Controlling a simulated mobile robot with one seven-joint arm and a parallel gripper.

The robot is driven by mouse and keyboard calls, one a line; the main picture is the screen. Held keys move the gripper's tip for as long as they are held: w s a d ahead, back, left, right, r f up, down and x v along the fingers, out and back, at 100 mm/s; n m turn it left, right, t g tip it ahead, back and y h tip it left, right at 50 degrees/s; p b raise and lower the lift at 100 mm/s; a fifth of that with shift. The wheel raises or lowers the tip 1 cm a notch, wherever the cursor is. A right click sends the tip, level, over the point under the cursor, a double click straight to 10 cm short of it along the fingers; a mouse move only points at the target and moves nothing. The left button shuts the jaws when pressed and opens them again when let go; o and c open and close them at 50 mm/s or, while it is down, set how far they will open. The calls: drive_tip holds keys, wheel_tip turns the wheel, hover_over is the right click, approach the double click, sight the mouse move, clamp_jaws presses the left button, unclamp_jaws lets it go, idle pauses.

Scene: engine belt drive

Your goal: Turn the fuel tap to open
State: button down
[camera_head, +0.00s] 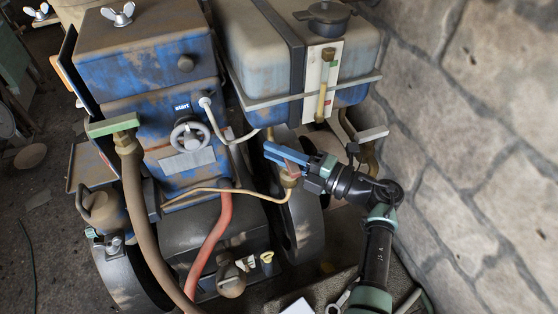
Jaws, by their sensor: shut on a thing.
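My gripper (284,156) reaches in from the right, in the middle of the picture, in front of the engine. It is shut on the red lever (292,168) of a small brass tap, which I take to be the fuel tap (289,181). The tap sits at the end of a thin copper-coloured pipe (245,192). The fingers and wrist partly hide the lever, so its exact angle is hard to tell.
The blue engine block (160,110) stands to the left. The fuel tank (262,48) with its sight gauge is above. A white-handled valve (371,134) is close to my wrist. A red hose (212,238) runs below, and a stone wall (480,130) bounds the right.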

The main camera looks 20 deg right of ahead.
drive_tip(key=shift+a+n+g+y+b, duration=0.1)
drive_tip(key=shift+n+g+y+b, duration=0.45)
drive_tip(key=shift+b, duration=0.2)
drive_tip(key=shift+s, duration=0.1)
drive_tip(key=c, duration=0.8)
unclamp_jaws()
drive_tip(key=shift+a, duration=0.1)
drive_tip(key=b+v, duration=0.4)
drive_tip(key=v, duration=0.9)
